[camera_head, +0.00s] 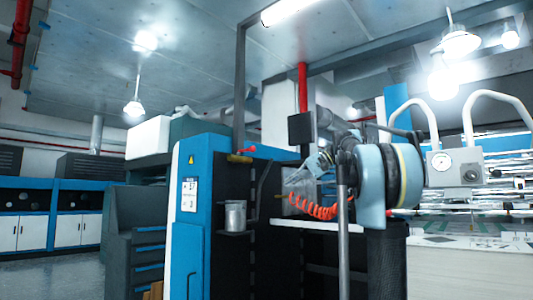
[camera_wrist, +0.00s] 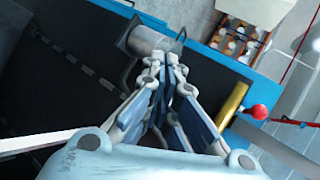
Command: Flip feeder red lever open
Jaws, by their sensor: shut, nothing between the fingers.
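The red lever shows in the wrist view as a red ball knob (camera_wrist: 259,112) beside a brass-yellow bar (camera_wrist: 232,105), on the blue edge of the machine, right of my gripper. In the head view the lever (camera_head: 248,150) is small, at the top of the feeder's blue side panel (camera_head: 205,190). My gripper (camera_wrist: 172,62) is shut and empty, its fingertips together in the wrist view. It is apart from the lever. In the head view my gripper (camera_head: 322,162) is right of the lever, partly blurred against the machine.
A grey metal cup (camera_head: 235,215) hangs on the feeder's dark inner side; it also shows beyond my fingertips in the wrist view (camera_wrist: 147,40). An orange coiled hose (camera_head: 312,207) hangs below my arm. A dark upright post (camera_head: 240,85) rises beside the lever.

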